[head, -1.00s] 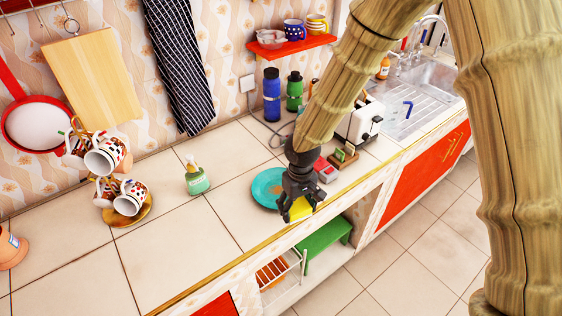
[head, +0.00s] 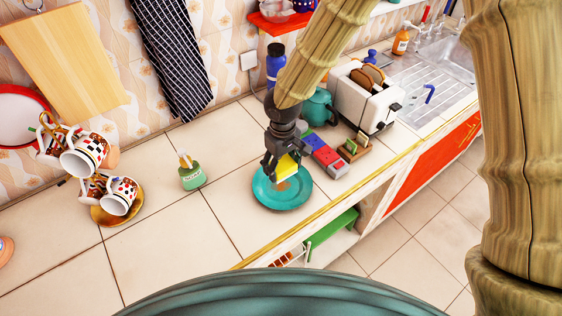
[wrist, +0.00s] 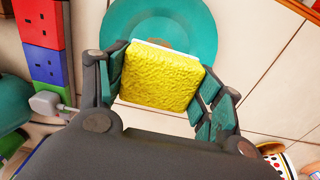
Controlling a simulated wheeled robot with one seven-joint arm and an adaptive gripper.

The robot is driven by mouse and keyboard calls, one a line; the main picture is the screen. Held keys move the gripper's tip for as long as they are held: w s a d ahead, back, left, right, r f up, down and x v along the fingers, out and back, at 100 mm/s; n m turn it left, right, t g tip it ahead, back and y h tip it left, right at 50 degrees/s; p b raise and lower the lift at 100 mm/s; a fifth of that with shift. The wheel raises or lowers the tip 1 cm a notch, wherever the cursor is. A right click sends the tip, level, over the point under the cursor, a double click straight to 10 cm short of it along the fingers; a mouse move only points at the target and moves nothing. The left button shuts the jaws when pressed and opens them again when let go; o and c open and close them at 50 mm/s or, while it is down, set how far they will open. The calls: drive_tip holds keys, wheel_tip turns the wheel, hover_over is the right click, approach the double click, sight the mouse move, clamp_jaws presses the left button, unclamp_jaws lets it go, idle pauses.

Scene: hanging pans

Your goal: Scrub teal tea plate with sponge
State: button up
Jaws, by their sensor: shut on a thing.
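The teal tea plate (head: 281,199) lies flat on the tiled counter near its front edge, with a brownish patch on its upper face. My gripper (head: 284,170) is shut on the yellow sponge (head: 289,166) and points down over the plate. In the wrist view the sponge (wrist: 161,76) sits between both finger pads, its yellow face showing, with a pale layer along its far edge. The plate (wrist: 192,22) shows behind it there, partly hidden by the sponge and fingers. Whether the sponge touches the plate, I cannot tell.
A green soap bottle (head: 191,172) stands left of the plate. A mug tree (head: 118,207) stands further left. Counter between bottle and front edge is clear.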

sight(282, 186)
wheel_tip(282, 186, down, 3)
drive_tip(key=shift+w+d+r+b, duration=0.1)
drive_tip(key=shift+w+d+b, duration=0.05)
drive_tip(key=shift+b, duration=0.7)
drive_tip(key=shift+f+b, duration=0.45)
drive_tip(key=shift+f, duration=0.2)
drive_tip(key=shift+f+b, duration=0.35)
drive_tip(key=shift+f, duration=0.15)
drive_tip(key=shift+f+b, duration=0.75)
drive_tip(key=shift+f, duration=0.55)
